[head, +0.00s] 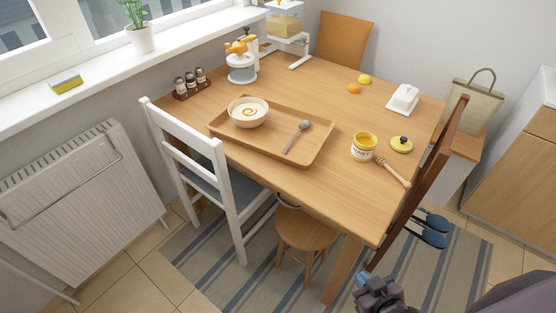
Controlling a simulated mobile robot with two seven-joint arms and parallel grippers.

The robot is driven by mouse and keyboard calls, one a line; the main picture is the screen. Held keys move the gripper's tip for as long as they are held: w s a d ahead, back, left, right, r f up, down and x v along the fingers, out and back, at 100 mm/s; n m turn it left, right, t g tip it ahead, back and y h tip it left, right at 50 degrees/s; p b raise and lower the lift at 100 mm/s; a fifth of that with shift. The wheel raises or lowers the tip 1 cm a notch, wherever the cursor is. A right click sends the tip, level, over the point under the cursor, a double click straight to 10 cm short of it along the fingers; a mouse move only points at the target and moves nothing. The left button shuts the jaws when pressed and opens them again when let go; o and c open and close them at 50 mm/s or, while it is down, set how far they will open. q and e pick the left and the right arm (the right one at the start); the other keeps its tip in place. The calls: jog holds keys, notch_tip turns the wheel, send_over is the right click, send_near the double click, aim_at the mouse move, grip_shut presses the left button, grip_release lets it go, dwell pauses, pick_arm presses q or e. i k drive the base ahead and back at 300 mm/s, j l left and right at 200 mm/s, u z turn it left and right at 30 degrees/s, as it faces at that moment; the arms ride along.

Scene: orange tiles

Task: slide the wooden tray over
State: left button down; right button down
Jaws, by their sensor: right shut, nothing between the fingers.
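The wooden tray (268,146) lies flat on the wooden table (320,97), near its front left side. A white bowl (248,113) with a pale, swirled filling stands in the tray's left part. A metal spoon (297,136) lies in the tray's right part. My right gripper (363,281) shows at the bottom edge, low in front of the table and well apart from the tray. It is shut and empty. My left gripper is out of view.
An open honey jar (364,147), its lid (401,144) and a dipper (392,172) lie right of the tray. A white chair (205,165) and stool (305,228) stand in front.

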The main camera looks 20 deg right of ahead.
aim_at(283, 120)
jog(key=i+j+z, duration=0.25)
jog(key=j, duration=0.55)
jog(key=i+j+z, duration=0.1)
jog(key=j+z, duration=0.15)
jog(key=j, duration=0.6)
jog(key=j+z, duration=0.2)
jog(key=j, duration=0.65)
